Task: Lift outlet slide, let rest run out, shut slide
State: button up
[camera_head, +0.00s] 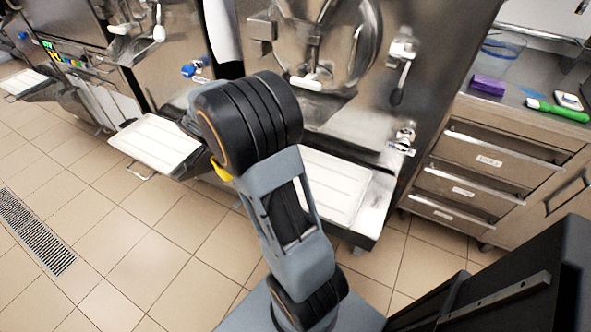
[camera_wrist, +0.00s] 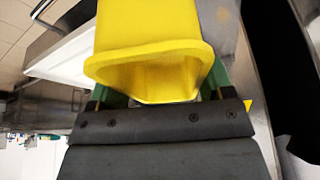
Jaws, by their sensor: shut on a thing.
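My gripper (camera_wrist: 157,88) is shut on a yellow hollow piece (camera_wrist: 148,30) with a flared, open rim, seen close up in the wrist view. Green finger parts show at both sides of it. A small yellow part (camera_head: 220,172) also shows beside my arm in the head view; the gripper itself is hidden there behind the arm. The batch freezer front (camera_head: 335,45) behind my arm has a round door and a white-tipped outlet part (camera_head: 308,82). I cannot tell from these views which part is the outlet slide, or whether anything runs out.
A white tray (camera_head: 155,142) juts out left of my arm, and another tray (camera_head: 335,185) lies right of it. A drawer counter (camera_head: 490,160) at the right bears a purple block (camera_head: 488,85) and a green-handled tool (camera_head: 557,111). Tiled floor lies free at the left.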

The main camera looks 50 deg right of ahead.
jog(key=s+d+m, duration=0.1)
jog(key=s+d+m+g, duration=0.1)
jog(key=d+m, duration=0.1)
jog(key=s+d+r+m+g, duration=0.1)
jog(key=m, duration=0.1)
jog(key=shift+s+d+y, duration=0.1)
jog(key=shift+d+y, duration=0.2)
jog(key=shift+d, duration=0.05)
jog(key=shift+m, duration=0.3)
jog(key=s+d+f, duration=0.1)
jog(key=d, duration=0.1)
jog(key=s+d+f, duration=0.1)
jog(key=s+d, duration=0.1)
jog(key=d, duration=0.1)
jog(key=s+d+f+b, duration=0.1)
jog(key=d+f, duration=0.1)
jog(key=shift+s+d, duration=0.2)
jog(key=shift+s+d+f, duration=0.6)
jog(key=shift+d+f, duration=0.15)
jog(key=shift+d, duration=0.2)
jog(key=shift+s+d+f, duration=0.55)
jog(key=shift+d+f, duration=0.2)
jog(key=shift+d, duration=0.2)
jog(key=shift+d+f, duration=0.1)
jog(key=shift+d, duration=0.05)
jog(key=shift+f+b, duration=0.15)
jog(key=shift+b, duration=0.2)
jog(key=o, duration=1)
